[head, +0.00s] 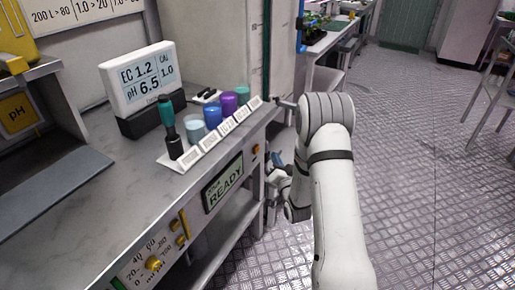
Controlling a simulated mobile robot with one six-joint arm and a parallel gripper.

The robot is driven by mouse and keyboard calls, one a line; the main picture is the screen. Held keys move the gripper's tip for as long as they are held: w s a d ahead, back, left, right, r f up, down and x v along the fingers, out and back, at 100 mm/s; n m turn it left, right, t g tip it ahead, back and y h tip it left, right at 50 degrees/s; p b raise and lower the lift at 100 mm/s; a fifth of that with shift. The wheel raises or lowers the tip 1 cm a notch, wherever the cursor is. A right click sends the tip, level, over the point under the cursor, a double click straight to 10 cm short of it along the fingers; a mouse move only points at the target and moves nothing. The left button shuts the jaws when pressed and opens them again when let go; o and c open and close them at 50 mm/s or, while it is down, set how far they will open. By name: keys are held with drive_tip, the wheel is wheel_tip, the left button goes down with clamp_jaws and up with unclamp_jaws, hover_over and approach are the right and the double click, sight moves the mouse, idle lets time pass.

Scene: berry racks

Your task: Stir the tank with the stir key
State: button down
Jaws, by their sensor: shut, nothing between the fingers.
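A tool with a teal handle and dark shaft (169,122) stands upright at the left end of a white labelled rack (175,163) on the grey counter; it may be the stir key. No tank can be clearly made out. My arm rises from the bottom right and bends down beside the counter's right end. My gripper (277,168) is small and partly hidden near the counter edge, low and to the right of the rack. It is shut and empty, well apart from the teal-handled tool.
Light blue, blue, purple and teal pots (212,116) stand in the rack. A white EC/pH meter (142,78) stands behind it. A READY display (223,184) and knobs are on the counter front. The metal floor at right is open; a plant bench (325,40) stands behind.

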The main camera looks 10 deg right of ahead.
sight(258, 143)
drive_tip(key=shift+w+a+b, duration=0.25)
drive_tip(key=shift+w+a, duration=0.35)
drive_tip(key=shift+a, duration=0.25)
drive_tip(key=shift+w+a+b, duration=0.25)
drive_tip(key=shift+w+a, duration=0.35)
drive_tip(key=shift+a, duration=0.2)
drive_tip(key=shift+w+a+f+b, duration=0.1)
drive_tip(key=shift+a+b, duration=0.05)
drive_tip(key=shift+b, duration=0.15)
idle(0.6)
drive_tip(key=shift+w+a, duration=0.15)
drive_tip(key=shift+a, duration=0.05)
drive_tip(key=shift+w+a+b, duration=0.25)
drive_tip(key=shift+a+b, duration=0.1)
drive_tip(key=shift+b, duration=0.2)
idle(0.6)
drive_tip(key=shift+s+d, duration=0.1)
drive_tip(key=shift+s+d+b, duration=0.4)
drive_tip(key=shift+d+b, duration=0.05)
drive_tip(key=shift+d, duration=0.2)
